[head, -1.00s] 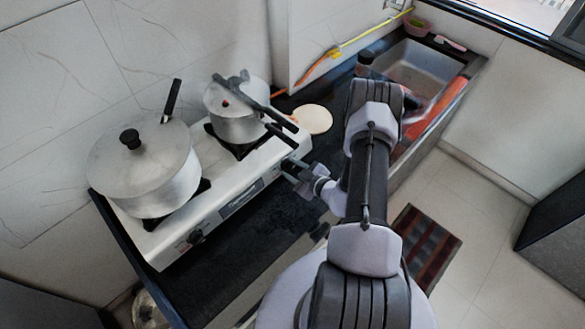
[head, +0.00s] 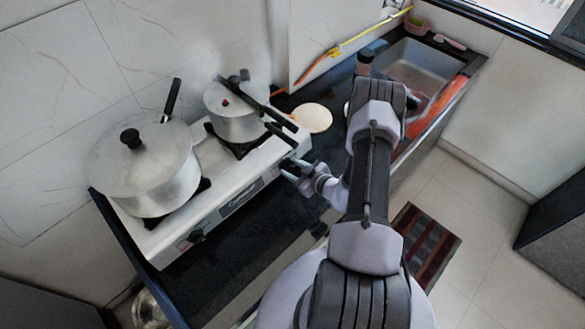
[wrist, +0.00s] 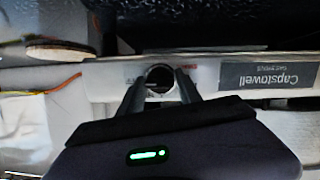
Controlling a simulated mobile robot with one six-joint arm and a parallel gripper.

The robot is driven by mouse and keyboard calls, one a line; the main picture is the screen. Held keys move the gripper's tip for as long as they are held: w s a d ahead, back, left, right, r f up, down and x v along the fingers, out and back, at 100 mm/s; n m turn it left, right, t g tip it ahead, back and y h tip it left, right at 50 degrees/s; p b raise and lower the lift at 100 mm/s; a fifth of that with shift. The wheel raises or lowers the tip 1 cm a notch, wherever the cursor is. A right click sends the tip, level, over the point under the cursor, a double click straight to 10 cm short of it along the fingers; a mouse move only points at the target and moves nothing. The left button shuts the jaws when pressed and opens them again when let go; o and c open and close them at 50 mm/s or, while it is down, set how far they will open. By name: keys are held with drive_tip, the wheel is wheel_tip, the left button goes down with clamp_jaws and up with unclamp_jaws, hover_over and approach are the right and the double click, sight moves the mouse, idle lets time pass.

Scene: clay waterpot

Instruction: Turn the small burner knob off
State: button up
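The small burner knob (wrist: 160,77) is a dark round knob with a pale ring on the stove's white front panel, in the middle of the wrist view. My gripper (wrist: 161,84) points at the panel with one finger on each side of the knob. The fingers stand apart, and I cannot tell whether they touch it. In the head view my gripper (head: 285,168) is at the right end of the stove (head: 165,240) and hides this knob. The small pot (head: 235,118) stands on the burner behind it.
A large lidded pot (head: 145,170) stands on the left burner, with another knob (head: 197,236) in front. The small pot's long black handle (head: 270,112) reaches toward my gripper. A round pale board (head: 313,118) and the sink (head: 420,68) lie to the right.

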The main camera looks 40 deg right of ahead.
drive_tip(key=o, duration=0.3)
drive_tip(key=shift+o, duration=0.2)
drive_tip(key=shift+s, duration=0.1)
drive_tip(key=p+v, duration=0.2)
drive_tip(key=v, duration=1.5)
drive_tip(key=shift+r, duration=0.15)
